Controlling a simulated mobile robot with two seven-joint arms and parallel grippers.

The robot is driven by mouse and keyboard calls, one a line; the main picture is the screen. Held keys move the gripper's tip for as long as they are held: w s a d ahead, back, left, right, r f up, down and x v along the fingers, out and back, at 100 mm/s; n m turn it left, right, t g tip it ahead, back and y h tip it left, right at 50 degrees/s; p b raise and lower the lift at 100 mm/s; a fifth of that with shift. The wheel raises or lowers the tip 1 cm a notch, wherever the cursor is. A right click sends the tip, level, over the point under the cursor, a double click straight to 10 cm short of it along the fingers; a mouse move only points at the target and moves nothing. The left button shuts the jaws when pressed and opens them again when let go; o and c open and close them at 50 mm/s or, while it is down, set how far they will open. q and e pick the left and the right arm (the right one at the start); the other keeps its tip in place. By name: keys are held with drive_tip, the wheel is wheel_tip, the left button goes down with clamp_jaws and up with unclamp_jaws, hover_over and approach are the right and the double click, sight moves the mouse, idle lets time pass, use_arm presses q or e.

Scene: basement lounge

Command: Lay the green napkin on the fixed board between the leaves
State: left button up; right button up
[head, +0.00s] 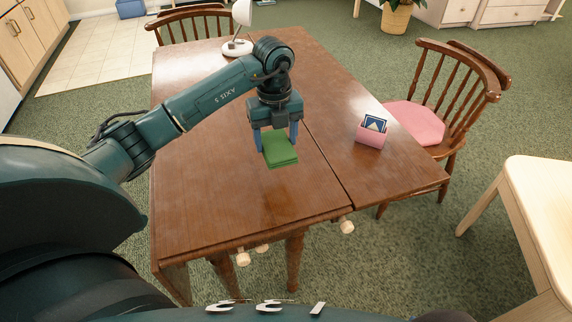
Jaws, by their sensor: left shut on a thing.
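The green napkin (281,150) is a small folded stack held between the two fingers of my left gripper (276,136). The gripper points down and is shut on it. The napkin appears over the wide middle board of the brown wooden table (215,205), left of the seam that divides off the right leaf (395,170). It looks a little above the surface, but the exact gap is hard to tell. A brown panel hangs at the table's front left corner; I cannot tell for sure if it is a lowered leaf. My right gripper is not in view.
A pink holder with a blue card (372,131) stands on the right leaf. A white lamp (238,46) stands at the far end. Wooden chairs stand behind (190,22) and right (440,100); a pale table (535,200) is at right. The board's front is clear.

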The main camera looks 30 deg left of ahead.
use_arm(q)
hover_over(276, 178)
wheel_tip(276, 178, down, 5)
drive_tip(key=shift+r, duration=0.1)
drive_tip(key=shift+f, duration=2.3)
drive_tip(key=shift+f, duration=0.1)
drive_tip(key=o, duration=0.9)
drive_tip(key=shift+o, duration=0.2)
